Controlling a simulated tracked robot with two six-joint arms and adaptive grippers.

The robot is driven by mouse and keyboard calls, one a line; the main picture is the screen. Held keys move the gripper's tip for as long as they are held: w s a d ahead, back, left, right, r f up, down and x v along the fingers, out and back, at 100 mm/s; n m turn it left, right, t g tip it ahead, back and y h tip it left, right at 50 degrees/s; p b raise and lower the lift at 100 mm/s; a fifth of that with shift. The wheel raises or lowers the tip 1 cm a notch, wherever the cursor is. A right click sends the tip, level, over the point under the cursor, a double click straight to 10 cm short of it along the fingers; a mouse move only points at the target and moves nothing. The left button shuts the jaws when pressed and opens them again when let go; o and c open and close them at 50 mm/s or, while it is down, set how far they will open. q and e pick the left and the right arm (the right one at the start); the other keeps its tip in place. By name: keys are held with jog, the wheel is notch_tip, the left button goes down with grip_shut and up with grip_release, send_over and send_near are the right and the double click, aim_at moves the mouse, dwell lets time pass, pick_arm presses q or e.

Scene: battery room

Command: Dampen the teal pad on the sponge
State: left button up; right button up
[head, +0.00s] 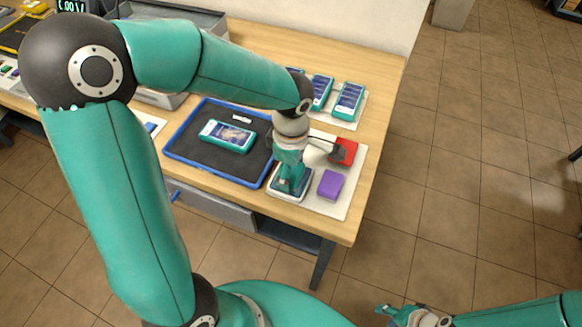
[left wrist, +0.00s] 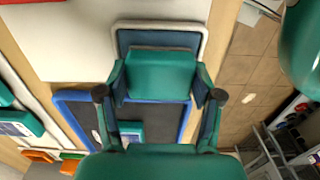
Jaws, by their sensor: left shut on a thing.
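My left gripper (head: 291,180) points down at the front of the table, shut on the teal pad (left wrist: 160,75). In the left wrist view the gripper's (left wrist: 160,92) two fingers stand on either side of the pad. The pad is over the dark blue sponge (left wrist: 160,39), which lies in a shallow white-rimmed dish (head: 289,199). Whether the pad touches the sponge I cannot tell. In the head view the gripper hides most of pad and sponge. My right gripper (head: 408,316) is at the bottom edge, away from the table; its jaw opening is unclear.
A purple block (head: 330,184) and a red block (head: 347,150) sit on a white mat (head: 356,183) right of the dish. Left is a blue-rimmed tray (head: 215,174) holding a teal device (head: 227,135). Several similar devices (head: 348,101) stand behind. The table's right edge is near.

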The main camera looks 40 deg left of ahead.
pick_arm(q)
jog(key=shift+r+p, duration=2)
jog(key=shift+r, duration=1.45)
